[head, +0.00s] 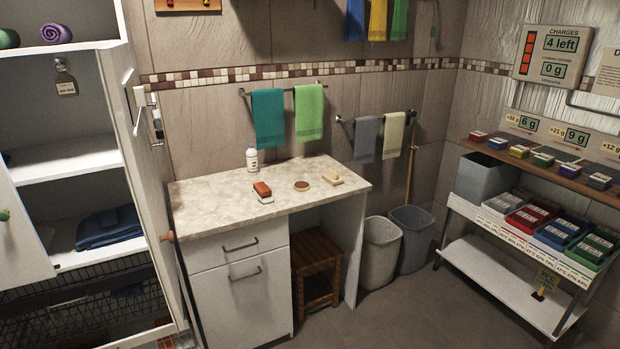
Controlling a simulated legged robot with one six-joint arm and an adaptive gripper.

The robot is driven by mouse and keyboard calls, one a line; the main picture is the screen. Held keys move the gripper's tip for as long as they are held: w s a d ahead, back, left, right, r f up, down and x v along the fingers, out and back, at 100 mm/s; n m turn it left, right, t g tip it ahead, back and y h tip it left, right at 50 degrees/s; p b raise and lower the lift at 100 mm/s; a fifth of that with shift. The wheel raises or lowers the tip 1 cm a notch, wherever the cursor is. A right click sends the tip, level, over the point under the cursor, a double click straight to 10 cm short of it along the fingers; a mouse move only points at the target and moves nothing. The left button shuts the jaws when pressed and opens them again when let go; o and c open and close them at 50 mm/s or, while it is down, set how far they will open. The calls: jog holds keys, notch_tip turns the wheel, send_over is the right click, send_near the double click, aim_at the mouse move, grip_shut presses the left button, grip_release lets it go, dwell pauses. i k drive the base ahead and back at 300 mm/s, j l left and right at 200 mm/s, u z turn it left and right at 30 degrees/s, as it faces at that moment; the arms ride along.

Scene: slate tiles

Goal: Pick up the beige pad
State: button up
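A beige pad (332,178), a small blocky piece, lies on the speckled stone counter (215,190) towards its right end. A round brown piece with a pale rim (302,186) lies just to its left, apart from it. My gripper is not in view.
An orange-and-white brush-like object (262,191) and a white bottle (252,158) stand on the counter. Towels hang on rails behind it. A wooden stool (318,280) is under the counter, bins (381,252) to its right. Stocked shelving (505,270) stands at right, an open cabinet (70,155) at left.

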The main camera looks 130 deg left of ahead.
aim_at(331, 177)
jog(key=u, duration=4.25)
jog(key=i+l, duration=0.2)
jog(key=i, duration=0.35)
jog(key=i+l, duration=0.15)
jog(key=i, duration=0.4)
jog(key=i+l, duration=0.2)
jog(key=i, duration=0.35)
jog(key=i+l, duration=0.15)
jog(key=i, duration=0.35)
jog(key=i+l, duration=0.2)
jog(key=i, duration=0.35)
jog(key=i+l+u, duration=0.1)
jog(key=i, duration=0.45)
jog(key=i+l, duration=0.3)
jog(key=i, duration=0.25)
